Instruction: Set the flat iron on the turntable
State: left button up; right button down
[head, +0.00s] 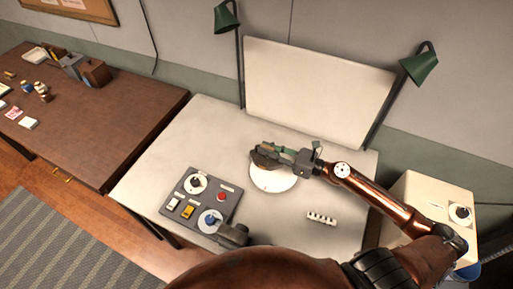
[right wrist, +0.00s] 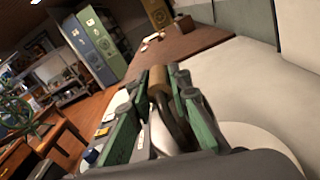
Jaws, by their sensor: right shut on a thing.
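The turntable (head: 275,183) is a flat white disc on the pale table, partly covered by my right gripper and the iron in the head view. Its white curve also shows at the lower right of the right wrist view (right wrist: 262,142). My right gripper (head: 277,157), with green fingers, is over the disc's far side. It is shut on the flat iron, a dark shape (head: 262,159) at its tips. In the right wrist view the iron's brown handle (right wrist: 157,82) is between the fingers (right wrist: 163,110). I cannot tell whether the iron touches the disc. My left gripper does not show.
A grey control panel (head: 199,199) with knobs and buttons is left of the turntable. A small white strip (head: 321,219) lies to the right. A white backboard (head: 318,92) and green lamps (head: 420,65) stand behind. A cream box (head: 428,197) is at the right.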

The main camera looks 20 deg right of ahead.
jog(key=shift+s+d+f+b, duration=0.2)
jog(key=shift+d+f+b, duration=0.1)
jog(key=shift+d+f, duration=0.5)
jog(key=shift+s+d+f+b, duration=0.15)
jog(key=shift+d+f+b, duration=0.1)
jog(key=shift+d+f, duration=0.55)
notch_tip(320, 180, down, 3)
jog(key=shift+f+b, duration=0.2)
jog(key=shift+b, duration=0.25)
jog(key=c, duration=2.3)
grip_release()
jog(key=shift+s+f, duration=0.1)
jog(key=shift+f, duration=0.15)
jog(key=o, duration=0.5)
jog(key=v, duration=1.2)
jog(key=shift+r, duration=0.15)
